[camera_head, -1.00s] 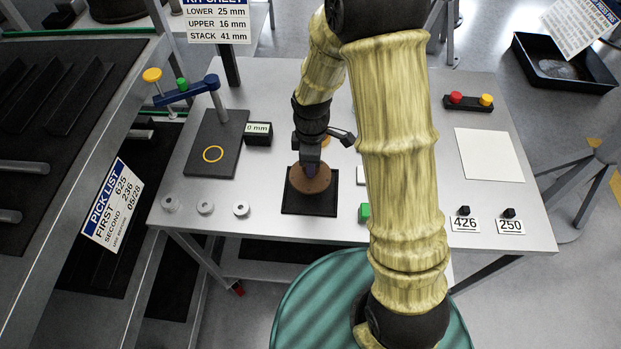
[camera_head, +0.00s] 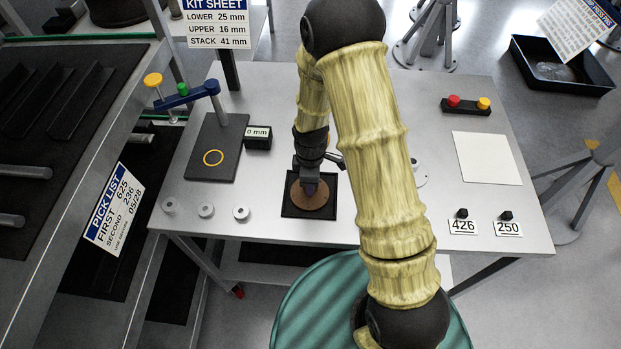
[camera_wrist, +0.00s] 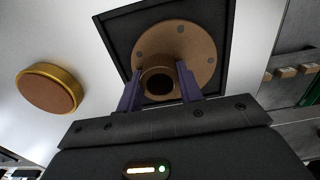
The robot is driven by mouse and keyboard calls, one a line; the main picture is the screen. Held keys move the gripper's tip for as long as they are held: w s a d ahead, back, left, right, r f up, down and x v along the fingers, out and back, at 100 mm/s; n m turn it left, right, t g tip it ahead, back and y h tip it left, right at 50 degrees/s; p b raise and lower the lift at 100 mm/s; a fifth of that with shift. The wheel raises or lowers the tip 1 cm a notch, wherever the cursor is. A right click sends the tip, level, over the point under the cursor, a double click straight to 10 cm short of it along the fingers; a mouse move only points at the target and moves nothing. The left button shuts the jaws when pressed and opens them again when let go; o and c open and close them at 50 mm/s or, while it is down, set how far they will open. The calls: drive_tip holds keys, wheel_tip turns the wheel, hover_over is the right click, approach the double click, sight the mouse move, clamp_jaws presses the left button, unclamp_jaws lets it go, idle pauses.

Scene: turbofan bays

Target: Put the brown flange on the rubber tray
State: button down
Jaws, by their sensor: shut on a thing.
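The brown flange (camera_head: 311,199) is a round disc with a raised hub and bolt holes; it also shows in the wrist view (camera_wrist: 203,57). The black square rubber tray (camera_head: 289,211) lies on the grey table, its rim also showing in the wrist view (camera_wrist: 113,40). My gripper (camera_wrist: 160,86) is shut on the flange's hub, with a purple finger on each side. The flange lies within the tray's outline, looks level and is at or very near its surface; I cannot tell whether they touch. In the head view my gripper (camera_head: 309,184) partly covers the flange.
A gold-rimmed brown disc (camera_wrist: 48,88) lies beside the tray. A black plate with a yellow ring (camera_head: 213,158) and clamp post stands left, with several small washers (camera_head: 205,211) in front. A white sheet (camera_head: 487,158) and number cards (camera_head: 463,227) lie right.

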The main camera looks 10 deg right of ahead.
drive_tip(key=shift+f, duration=0.15)
drive_tip(key=c, duration=0.9)
unclamp_jaws()
wheel_tip(320, 180, up, 12)
drive_tip(key=shift+r+b, duration=0.2)
drive_tip(key=shift+b, duration=0.6)
drive_tip(key=shift+d, duration=0.1)
